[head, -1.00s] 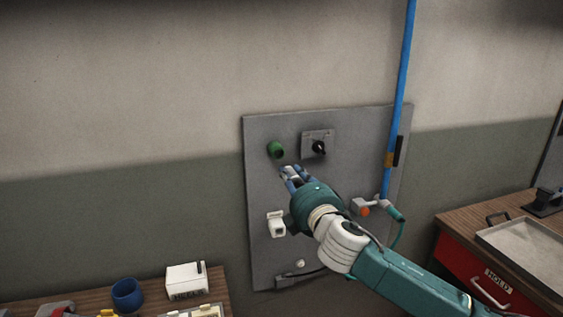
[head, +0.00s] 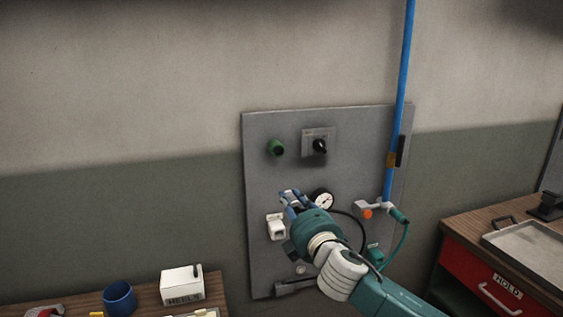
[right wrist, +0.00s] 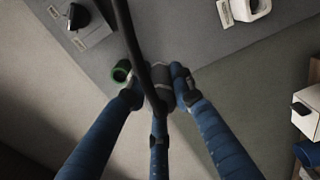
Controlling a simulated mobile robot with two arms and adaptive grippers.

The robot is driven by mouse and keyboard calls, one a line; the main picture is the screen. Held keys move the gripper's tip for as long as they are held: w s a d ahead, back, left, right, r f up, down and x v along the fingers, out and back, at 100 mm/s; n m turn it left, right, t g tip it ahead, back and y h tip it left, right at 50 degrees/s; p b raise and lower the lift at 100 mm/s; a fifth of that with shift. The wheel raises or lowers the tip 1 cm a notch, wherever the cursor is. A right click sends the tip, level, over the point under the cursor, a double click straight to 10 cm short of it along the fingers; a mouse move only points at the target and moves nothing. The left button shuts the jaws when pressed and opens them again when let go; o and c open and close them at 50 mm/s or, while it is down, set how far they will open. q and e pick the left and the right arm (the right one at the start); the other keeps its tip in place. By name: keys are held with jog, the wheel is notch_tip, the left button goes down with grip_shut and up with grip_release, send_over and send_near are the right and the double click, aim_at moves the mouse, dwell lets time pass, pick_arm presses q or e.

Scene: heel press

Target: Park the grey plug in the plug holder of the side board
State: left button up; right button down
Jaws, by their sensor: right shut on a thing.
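My right gripper (head: 290,196) is in front of the grey side board (head: 262,125), left of the gauge and just above the white socket-like fitting (head: 277,228). In the right wrist view its blue fingers (right wrist: 152,88) are shut around the grey plug (right wrist: 162,76). A black cable (right wrist: 134,45) crosses in front of the plug. A green round fitting (head: 276,148) is on the board above the gripper; it also shows in the wrist view (right wrist: 121,70). I cannot tell for certain which fitting is the plug holder. My left gripper is out of view.
A black rotary knob (head: 319,147), a gauge (head: 323,199) and a valve with an orange knob (head: 367,213) are on the board. A blue pipe (head: 402,80) runs down its right side. A bench with a blue cup (head: 120,297) is at left, a red-drawer cabinet (head: 484,274) at right.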

notch_tip(320, 180, down, 18)
jog(key=b, duration=1.3)
jog(key=shift+f, duration=0.15)
dwell(0.4)
jog(key=shift+w, duration=0.1)
jog(key=b+x, duration=0.1)
jog(key=x, duration=0.4)
dwell(0.9)
jog(key=shift+p, duration=0.3)
dwell(1.5)
